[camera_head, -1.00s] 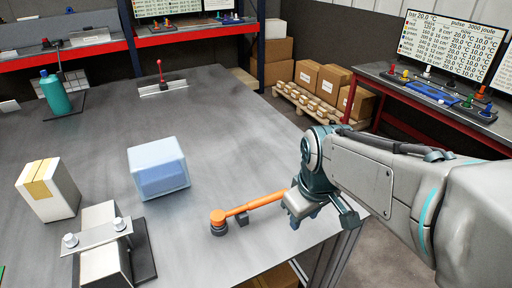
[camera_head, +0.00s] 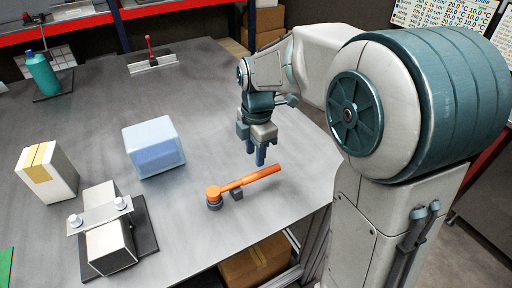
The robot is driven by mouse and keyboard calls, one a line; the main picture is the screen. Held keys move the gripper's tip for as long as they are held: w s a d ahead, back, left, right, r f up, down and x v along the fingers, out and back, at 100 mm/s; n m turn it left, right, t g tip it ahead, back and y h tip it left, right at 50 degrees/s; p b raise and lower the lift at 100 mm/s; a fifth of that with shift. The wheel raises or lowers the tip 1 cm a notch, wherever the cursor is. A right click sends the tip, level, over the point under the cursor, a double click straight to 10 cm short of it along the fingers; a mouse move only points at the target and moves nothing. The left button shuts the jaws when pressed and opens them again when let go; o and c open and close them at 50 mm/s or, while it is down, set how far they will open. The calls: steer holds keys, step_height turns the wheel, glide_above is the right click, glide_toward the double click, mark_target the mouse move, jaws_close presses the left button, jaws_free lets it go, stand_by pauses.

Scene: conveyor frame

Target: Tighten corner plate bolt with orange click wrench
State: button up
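The orange click wrench (camera_head: 250,179) lies on the grey table near its right front edge. Its dark head (camera_head: 214,197) points left, and a small dark block sits under or beside its handle. My gripper (camera_head: 257,160) points down just behind the wrench handle, apparently above the table and apart from the wrench. Its fingers look close together, and I cannot tell whether there is a gap between them. The corner plate (camera_head: 100,214) lies across light profile bars on a dark base at the left front. It carries two bolts (camera_head: 75,221) (camera_head: 120,203), one near each end.
A translucent blue bin (camera_head: 154,148) stands left of the wrench. A white and tan box (camera_head: 47,173) stands farther left. A teal bottle (camera_head: 43,75) and a red-handled clamp (camera_head: 151,60) are at the back.

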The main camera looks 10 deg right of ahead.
mark_target(254, 174)
step_height(254, 174, down, 8)
steer(key=b, duration=0.6)
steer(key=shift+a+r, duration=0.1)
steer(key=shift+c, duration=0.5)
jaws_close()
steer(key=shift+r+p, duration=2.1)
steer(key=shift+r, duration=0.5)
steer(key=shift+f, duration=0.1)
